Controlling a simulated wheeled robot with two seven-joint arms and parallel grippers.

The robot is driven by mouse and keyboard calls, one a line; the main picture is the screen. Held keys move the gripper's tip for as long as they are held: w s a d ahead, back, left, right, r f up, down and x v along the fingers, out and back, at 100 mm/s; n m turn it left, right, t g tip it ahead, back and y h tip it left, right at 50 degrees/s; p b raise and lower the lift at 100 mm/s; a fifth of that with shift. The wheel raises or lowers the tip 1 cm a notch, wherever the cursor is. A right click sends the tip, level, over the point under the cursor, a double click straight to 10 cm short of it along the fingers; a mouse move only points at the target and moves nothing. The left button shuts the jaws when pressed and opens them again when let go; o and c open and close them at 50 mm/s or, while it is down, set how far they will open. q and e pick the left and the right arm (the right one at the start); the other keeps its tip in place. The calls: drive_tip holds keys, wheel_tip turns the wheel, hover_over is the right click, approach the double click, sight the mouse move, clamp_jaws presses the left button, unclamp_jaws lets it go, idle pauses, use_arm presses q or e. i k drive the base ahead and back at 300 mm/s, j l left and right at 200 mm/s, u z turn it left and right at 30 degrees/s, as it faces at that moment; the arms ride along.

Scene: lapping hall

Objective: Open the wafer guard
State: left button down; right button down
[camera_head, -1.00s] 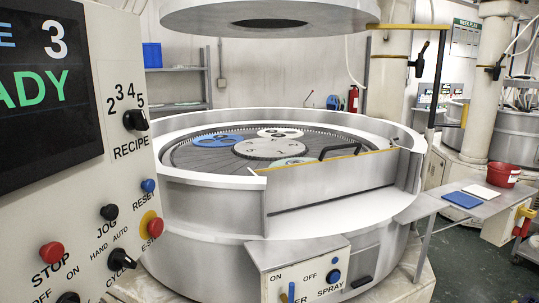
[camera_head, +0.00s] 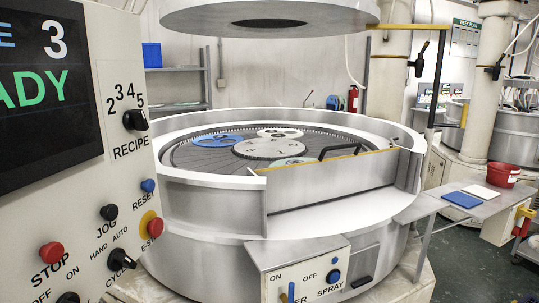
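The wafer guard looks to be the grey metal panel (camera_head: 330,186) with a yellow top edge, standing upright across the front gap of the round lapping machine's white rim (camera_head: 210,176). A black bar handle (camera_head: 343,150) stands at its top edge, right of the middle. Behind the panel lies the lapping plate with a pale central disc (camera_head: 268,148), a blue carrier (camera_head: 216,140) and a white carrier (camera_head: 281,132). The panel hides part of the plate. Neither of my grippers is in view.
A control panel (camera_head: 125,200) with screen, knobs and buttons fills the left side. A round upper plate (camera_head: 270,18) hangs above the machine. A spray switch box (camera_head: 300,272) sits at the front. A side shelf (camera_head: 475,203) at right holds a blue pad, white pad and red bucket (camera_head: 503,174).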

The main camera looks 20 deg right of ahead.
sight(294, 186)
drive_tip(key=i+l+z, duration=0.1)
drive_tip(key=l, duration=0.25)
drive_tip(key=i+l+z, duration=0.1)
drive_tip(key=l, duration=0.25)
drive_tip(key=i+l+z, duration=0.1)
drive_tip(key=l, duration=0.25)
drive_tip(key=i+l, duration=0.1)
drive_tip(key=l, duration=0.25)
drive_tip(key=z, duration=0.05)
